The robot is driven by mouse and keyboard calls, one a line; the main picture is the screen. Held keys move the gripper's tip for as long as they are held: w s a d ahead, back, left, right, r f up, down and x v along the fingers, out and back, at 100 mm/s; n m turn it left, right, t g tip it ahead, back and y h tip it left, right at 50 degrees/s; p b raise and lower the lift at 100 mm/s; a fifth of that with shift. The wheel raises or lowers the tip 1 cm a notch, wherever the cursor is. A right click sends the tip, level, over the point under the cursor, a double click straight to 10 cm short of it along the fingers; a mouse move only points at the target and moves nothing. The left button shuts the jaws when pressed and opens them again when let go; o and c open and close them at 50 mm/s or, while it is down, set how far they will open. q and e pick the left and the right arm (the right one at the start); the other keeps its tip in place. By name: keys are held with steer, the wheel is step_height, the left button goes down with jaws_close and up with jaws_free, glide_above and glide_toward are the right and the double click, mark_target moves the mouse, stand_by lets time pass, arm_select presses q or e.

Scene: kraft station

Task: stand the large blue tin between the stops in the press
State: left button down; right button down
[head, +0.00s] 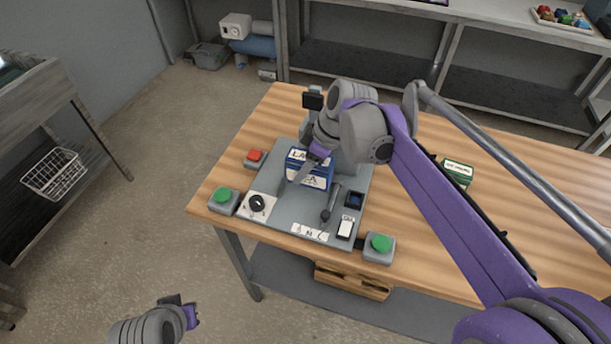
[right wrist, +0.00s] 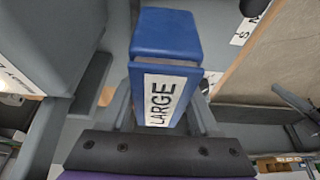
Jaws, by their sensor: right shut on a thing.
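The large blue tin (head: 317,180) has a white label and is over the grey base plate of the press (head: 290,218). In the right wrist view the tin (right wrist: 166,35) shows its blue top and a label reading LARGE. My right gripper (head: 311,165) is shut on the tin from above and behind, and its arm hides part of the press. I cannot tell whether the tin touches the plate or sits between the stops. My left gripper (head: 182,308) is low at the left, away from the table, and its jaw opening is unclear.
A green box (head: 458,172) stands on the wooden table (head: 545,180) to the right. The table's right side has free room.

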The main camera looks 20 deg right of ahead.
steer(key=shift+f, duration=1.8)
steer(key=shift+c, duration=0.6)
jaws_free()
steer(key=shift+f, duration=0.1)
steer(key=shift+r, duration=0.2)
steer(key=v, duration=1.2)
steer(key=shift+d+f+p, duration=0.1)
steer(key=shift+p, duration=0.25)
